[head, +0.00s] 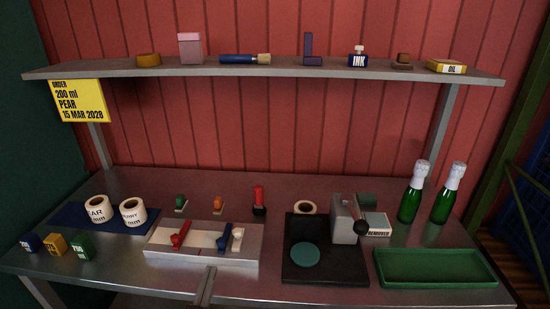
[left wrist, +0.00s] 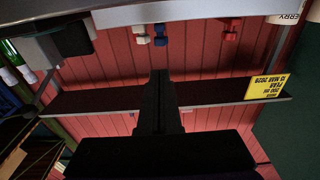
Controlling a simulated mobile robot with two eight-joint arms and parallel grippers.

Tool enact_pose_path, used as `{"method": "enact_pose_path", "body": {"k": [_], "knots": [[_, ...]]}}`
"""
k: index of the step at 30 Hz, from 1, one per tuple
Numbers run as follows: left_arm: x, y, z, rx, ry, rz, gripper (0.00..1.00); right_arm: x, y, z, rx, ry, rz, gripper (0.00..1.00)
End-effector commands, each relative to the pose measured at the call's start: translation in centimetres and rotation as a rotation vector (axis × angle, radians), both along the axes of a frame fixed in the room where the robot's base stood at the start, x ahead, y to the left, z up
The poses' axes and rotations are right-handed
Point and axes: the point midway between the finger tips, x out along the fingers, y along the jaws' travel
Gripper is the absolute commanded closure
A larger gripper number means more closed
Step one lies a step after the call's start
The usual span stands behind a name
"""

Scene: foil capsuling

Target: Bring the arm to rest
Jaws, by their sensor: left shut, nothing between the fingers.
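My left gripper (head: 209,272) shows as a narrow grey shape at the front edge of the metal table (head: 110,275) in the head view. In the left wrist view, which is upside down, its fingers (left wrist: 159,75) are together with nothing between them. The gripper is apart from the goods on the table. It is in front of the pale block (head: 200,255) that bears red, blue and white small parts. My right gripper is not in view.
Two foil-topped green bottles (head: 410,200) stand at the right, behind a green tray (head: 435,268). Two label rolls (head: 97,209) and several coloured cubes (head: 54,243) are at the left. A shelf (head: 290,72) with small goods runs above.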

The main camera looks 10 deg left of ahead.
Motion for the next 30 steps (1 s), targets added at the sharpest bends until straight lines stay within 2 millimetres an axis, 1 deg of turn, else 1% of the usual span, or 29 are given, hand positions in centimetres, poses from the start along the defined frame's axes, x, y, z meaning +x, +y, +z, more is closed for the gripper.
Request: {"method": "enact_pose_path", "body": {"k": [2,5,8,11,12,15,18,21,22,24,30], "knots": [[-0.1,-0.1,-0.2,-0.003,0.07,-0.002,1.0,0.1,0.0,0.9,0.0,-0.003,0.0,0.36],[-0.6,-0.4,-1.3,-0.011,0.241,-0.007,1.0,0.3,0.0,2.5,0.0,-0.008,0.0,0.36],[-2.2,-0.9,-2.8,-0.019,0.467,-0.015,1.0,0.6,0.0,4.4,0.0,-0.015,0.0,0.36],[-5.0,-1.4,-4.1,-0.024,0.694,-0.023,1.0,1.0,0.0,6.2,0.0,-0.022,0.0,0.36],[-6.3,-1.5,-4.4,-0.025,0.777,-0.026,1.0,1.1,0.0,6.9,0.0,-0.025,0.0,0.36],[-9.5,-1.8,-4.8,-0.026,0.956,-0.032,1.0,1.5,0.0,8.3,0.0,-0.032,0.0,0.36],[-12.0,-2.0,-4.8,-0.026,1.082,-0.038,1.0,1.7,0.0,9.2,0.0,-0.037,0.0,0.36],[-13.5,-2.1,-4.9,-0.026,1.151,-0.041,1.0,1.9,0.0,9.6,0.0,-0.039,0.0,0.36],[-13.8,-2.1,-4.9,-0.027,1.162,-0.041,1.0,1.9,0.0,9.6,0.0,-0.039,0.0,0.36],[-14.1,-2.1,-5.0,-0.027,1.176,-0.042,1.0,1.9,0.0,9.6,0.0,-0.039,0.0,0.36],[-14.1,-2.1,-5.1,-0.028,1.176,-0.041,1.0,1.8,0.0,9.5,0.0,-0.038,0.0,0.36]]}}
